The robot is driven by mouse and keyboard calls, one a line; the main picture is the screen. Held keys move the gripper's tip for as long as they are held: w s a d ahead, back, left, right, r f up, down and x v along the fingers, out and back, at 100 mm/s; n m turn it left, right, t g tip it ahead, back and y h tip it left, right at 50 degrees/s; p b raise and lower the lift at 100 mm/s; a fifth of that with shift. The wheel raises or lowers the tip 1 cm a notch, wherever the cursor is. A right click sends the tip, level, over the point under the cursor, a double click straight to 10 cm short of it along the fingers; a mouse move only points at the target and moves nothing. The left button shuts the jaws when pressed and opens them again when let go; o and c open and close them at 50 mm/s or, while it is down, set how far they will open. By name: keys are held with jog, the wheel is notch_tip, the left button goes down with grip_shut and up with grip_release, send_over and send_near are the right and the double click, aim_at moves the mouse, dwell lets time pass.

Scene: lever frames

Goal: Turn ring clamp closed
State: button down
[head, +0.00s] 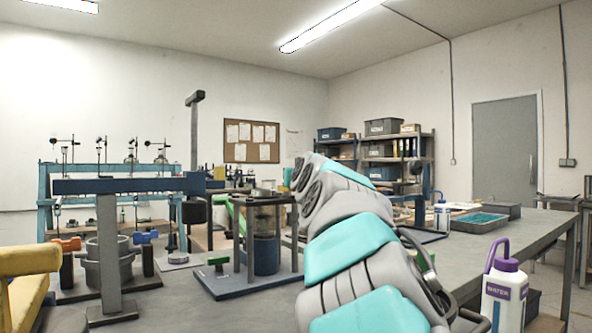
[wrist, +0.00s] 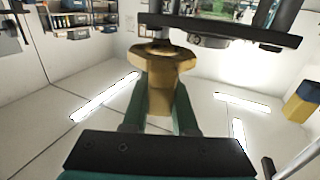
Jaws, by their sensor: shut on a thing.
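In the wrist view my gripper (wrist: 161,84) has two green fingers, one on each side of a brass-yellow piece with a wide, flattened end. The fingers are shut on this brass piece (wrist: 166,66), which looks like the clamp's handle. A dark bar (wrist: 222,30) crosses just beyond it. I cannot make out the ring itself or how far it is turned. In the head view my grey and teal arm reaches toward the bench apparatus and hides my gripper and the clamp.
A blue beam stand (head: 108,240) and clamps with orange and blue handles are farther left. A white water bottle (head: 503,295) stands at the right.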

aim_at(281, 186)
jog(key=shift+s+a+r+m+h+p, duration=0.1)
jog(key=shift+a+r+m+h+p, duration=0.2)
jog(key=shift+h+p, duration=0.3)
jog(key=shift+s+a+r+m+h+p, duration=0.15)
jog(key=shift+a+m+h+p, duration=0.25)
jog(key=shift+h, duration=0.4)
jog(key=shift+w+a+r+m+t+h, duration=0.1)
jog(key=shift+a+m+t+h, duration=0.2)
jog(key=shift+a+m+h, duration=0.4)
jog(key=shift+w+a+f+m+h, duration=0.1)
jog(key=shift+f+m+h, duration=0.15)
jog(key=shift+h, duration=0.3)
jog(key=shift+a+f+m+h, duration=0.1)
jog(key=shift+m+h, duration=0.15)
jog(key=shift+h, duration=0.3)
jog(key=shift+f, duration=0.1)
jog(key=shift+d+f, duration=0.1)
jog(key=c, duration=0.7)
grip_release()
jog(key=shift+s+a+b, duration=0.2)
jog(key=shift+s+b, duration=0.3)
jog(key=shift+s, duration=0.8)
jog(key=shift+s+a+b, duration=0.15)
jog(key=shift+s+b, duration=0.3)
jog(key=shift+s, duration=0.85)
jog(key=shift+s+a+b, duration=0.2)
jog(key=shift+s+b, duration=0.3)
jog(key=shift+s, duration=0.8)
